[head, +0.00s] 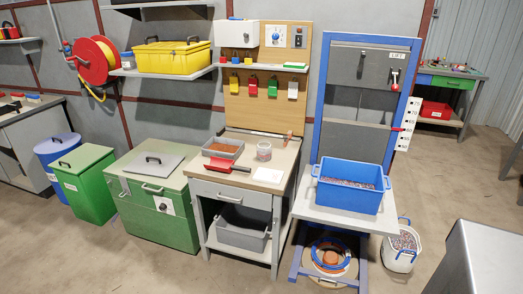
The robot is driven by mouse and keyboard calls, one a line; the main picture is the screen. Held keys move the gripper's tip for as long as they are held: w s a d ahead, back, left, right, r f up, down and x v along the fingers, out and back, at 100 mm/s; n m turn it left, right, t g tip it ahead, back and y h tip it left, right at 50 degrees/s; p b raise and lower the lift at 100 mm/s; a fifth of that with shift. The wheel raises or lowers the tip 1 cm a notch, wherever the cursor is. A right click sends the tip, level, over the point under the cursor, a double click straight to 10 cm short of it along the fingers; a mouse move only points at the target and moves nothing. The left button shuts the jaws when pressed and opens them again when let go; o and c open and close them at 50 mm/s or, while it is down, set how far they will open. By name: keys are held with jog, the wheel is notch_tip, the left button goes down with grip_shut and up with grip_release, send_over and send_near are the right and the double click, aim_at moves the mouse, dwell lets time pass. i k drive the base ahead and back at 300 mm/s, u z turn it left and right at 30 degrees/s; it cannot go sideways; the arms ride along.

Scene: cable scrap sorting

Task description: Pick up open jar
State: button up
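The open jar (264,151) is small and clear, with reddish contents. It stands upright on the top of the grey workbench (265,174), right of the middle. No lid shows on it. My gripper is not in the head view, so its place and state do not show.
On the bench, a grey tray (223,148) of brown bits and a red scoop (228,166) lie left of the jar. A blue bin (350,185) stands on the lift platform at right. A white bucket (402,247) stands on the floor. Floor in front is clear.

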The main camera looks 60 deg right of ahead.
aim_at(264, 149)
jog(key=z, duration=0.45)
jog(key=i, duration=0.85)
jog(key=z, duration=0.4)
